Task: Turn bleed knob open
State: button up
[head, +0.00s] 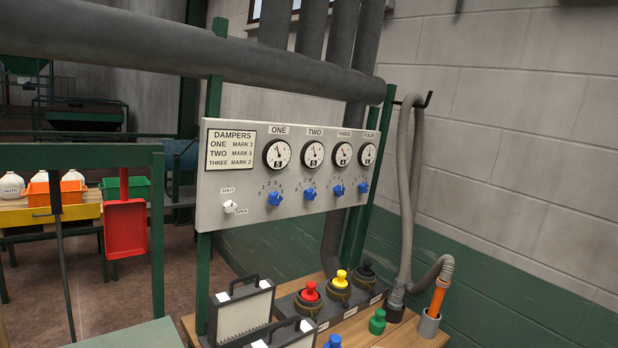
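A grey-white control panel (212,222) headed DAMPERS stands on green posts in the middle of the view. A small white knob (230,206) sits at its lower left, with a SHUT label above it and an OPEN label below. It is the only knob with these labels; no bleed label is readable. Its exact pointing is too small to tell. My gripper is not in view, and nothing visible touches the knob.
Several dials and blue knobs (275,198) line the panel. Below is a wooden bench (412,338) with black-handled frames (244,310), red (310,292) and yellow (340,279) caps and a grey hose (405,200). A thick pipe (120,38) crosses above. A green frame (158,235) stands left.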

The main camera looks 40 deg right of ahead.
aim_at(230, 207)
jog(key=i+l, duration=0.55)
jog(key=i, duration=0.25)
jog(key=i+l, duration=0.3)
jog(key=i+z, duration=0.05)
jog(key=i, duration=0.05)
